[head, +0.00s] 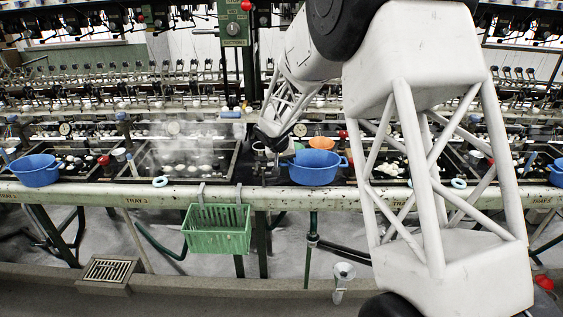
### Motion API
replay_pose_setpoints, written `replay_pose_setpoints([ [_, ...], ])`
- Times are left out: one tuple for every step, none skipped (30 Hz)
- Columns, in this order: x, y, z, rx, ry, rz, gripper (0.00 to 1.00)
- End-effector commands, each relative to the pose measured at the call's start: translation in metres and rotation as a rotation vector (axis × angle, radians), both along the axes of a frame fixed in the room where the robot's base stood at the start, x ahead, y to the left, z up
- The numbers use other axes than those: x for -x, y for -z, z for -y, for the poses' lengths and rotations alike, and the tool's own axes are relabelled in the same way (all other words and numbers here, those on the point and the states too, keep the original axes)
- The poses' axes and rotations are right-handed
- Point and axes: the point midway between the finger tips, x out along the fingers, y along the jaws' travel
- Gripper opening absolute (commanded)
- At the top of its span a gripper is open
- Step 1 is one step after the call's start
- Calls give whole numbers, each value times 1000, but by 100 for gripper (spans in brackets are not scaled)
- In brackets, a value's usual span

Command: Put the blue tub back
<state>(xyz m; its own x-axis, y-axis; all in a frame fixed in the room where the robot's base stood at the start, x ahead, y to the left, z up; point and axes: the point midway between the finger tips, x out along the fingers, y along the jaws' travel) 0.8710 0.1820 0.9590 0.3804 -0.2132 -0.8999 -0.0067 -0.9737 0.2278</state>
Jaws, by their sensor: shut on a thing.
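A blue tub (314,173) with small side handles sits upright at the front rail of the bench, right of centre. My gripper (283,153) reaches down from above to the tub's left rim and is shut on it there. The fingertips are small and partly hidden, so the exact hold is hard to see. I cannot tell whether the tub rests fully on the rail. Two more blue tubs stand on the bench, one at the far left (36,172) and one at the right edge (557,175).
An orange bowl (321,142) is just behind the held tub. A steaming basin (185,158) with white cocoons lies to the left. A green basket (216,230) hangs from the front rail (120,196). My arm hides much of the right side.

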Motion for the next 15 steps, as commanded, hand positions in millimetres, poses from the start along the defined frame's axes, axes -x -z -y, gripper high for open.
replay_pose_setpoints([
  [-7, 1, -1, 0, 1, 1, 8],
  [-11, 1, -2, 0, 1, 1, 8],
  [-15, 2, -3, 0, 0, 0, 8],
  [-19, 3, -4, 0, 0, -1, 8],
  [-22, 3, -5, 0, 0, 0, 8],
  [-27, 3, -6, -1, -1, 1, 8],
  [-31, 3, -7, -1, -1, 1, 8],
  [-34, 4, -7, -1, -1, 1, 8],
  [-38, 4, -8, -1, 0, 0, 8],
  [-41, 4, -9, -1, 0, 0, 8],
  [-44, 4, -9, -1, 1, 0, 8],
  [-48, 5, -10, 0, 1, 0, 8],
  [-50, 5, -11, 0, 1, 0, 8],
  [-52, 5, -11, 0, 1, 0, 8],
  [-54, 5, -11, 0, 1, 0, 8],
])
